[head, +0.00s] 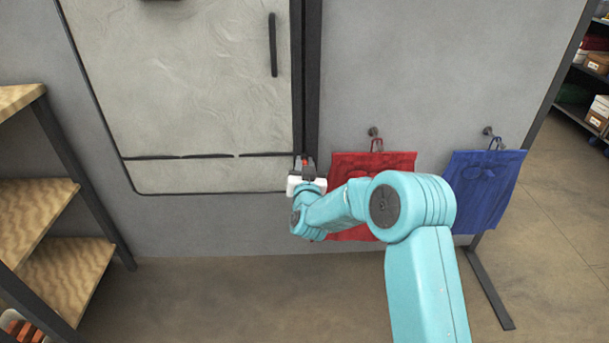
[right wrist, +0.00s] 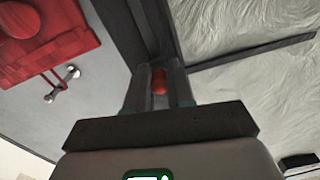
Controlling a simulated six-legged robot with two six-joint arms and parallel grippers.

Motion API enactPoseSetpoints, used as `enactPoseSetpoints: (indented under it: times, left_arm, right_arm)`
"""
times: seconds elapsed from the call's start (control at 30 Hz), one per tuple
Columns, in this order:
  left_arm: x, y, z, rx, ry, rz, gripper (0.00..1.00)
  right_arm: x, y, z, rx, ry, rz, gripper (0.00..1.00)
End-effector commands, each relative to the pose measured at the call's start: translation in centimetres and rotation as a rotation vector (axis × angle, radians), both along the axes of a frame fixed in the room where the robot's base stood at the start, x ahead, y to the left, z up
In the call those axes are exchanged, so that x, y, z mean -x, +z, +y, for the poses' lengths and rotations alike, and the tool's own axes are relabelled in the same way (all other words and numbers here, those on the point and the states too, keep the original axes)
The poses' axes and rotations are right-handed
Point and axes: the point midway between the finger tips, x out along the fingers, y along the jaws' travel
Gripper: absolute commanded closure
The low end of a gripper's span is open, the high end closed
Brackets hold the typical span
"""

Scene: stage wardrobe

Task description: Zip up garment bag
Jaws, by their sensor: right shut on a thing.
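The garment bag (head: 200,90) is a pale, wrinkled panel with dark piping, hanging upright against a grey wall. A dark vertical zipper strip (head: 311,70) runs along its right edge. My right gripper (head: 305,162) is at the lower part of this strip, shut on a small orange-red zipper pull (head: 305,159). In the right wrist view the pull (right wrist: 159,80) sits between the two fingers, in front of the dark strip (right wrist: 150,28). The bag's wrinkled cloth (right wrist: 240,30) lies on the right there. My left gripper is out of view.
A red bag (head: 372,166) and a blue bag (head: 485,185) hang from wall knobs right of the strip; my right arm partly covers the red one. Wooden shelves (head: 65,280) stand at the left. The floor (head: 240,300) below is clear.

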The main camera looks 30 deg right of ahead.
Motion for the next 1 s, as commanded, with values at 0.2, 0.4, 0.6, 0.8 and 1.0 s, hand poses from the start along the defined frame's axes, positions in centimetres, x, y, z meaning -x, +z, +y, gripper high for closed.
enactPoseSetpoints:
  times: [0.2,0.4,0.6,0.8,1.0]
  left_arm:
    - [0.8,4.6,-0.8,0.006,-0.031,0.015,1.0]
    - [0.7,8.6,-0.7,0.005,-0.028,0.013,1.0]
    - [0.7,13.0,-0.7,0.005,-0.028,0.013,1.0]
    - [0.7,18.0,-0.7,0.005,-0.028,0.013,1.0]
    - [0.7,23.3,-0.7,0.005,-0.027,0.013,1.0]
  right_arm:
    - [0.0,9.4,0.1,0.0,0.002,-0.011,1.0]
    - [0.0,16.8,0.0,-0.001,0.0,-0.012,1.0]
    - [0.0,24.1,0.0,-0.001,0.0,-0.012,1.0]
    - [-0.1,31.4,0.1,-0.001,0.002,-0.012,1.0]
    - [0.0,38.7,0.0,0.0,0.001,-0.01,1.0]
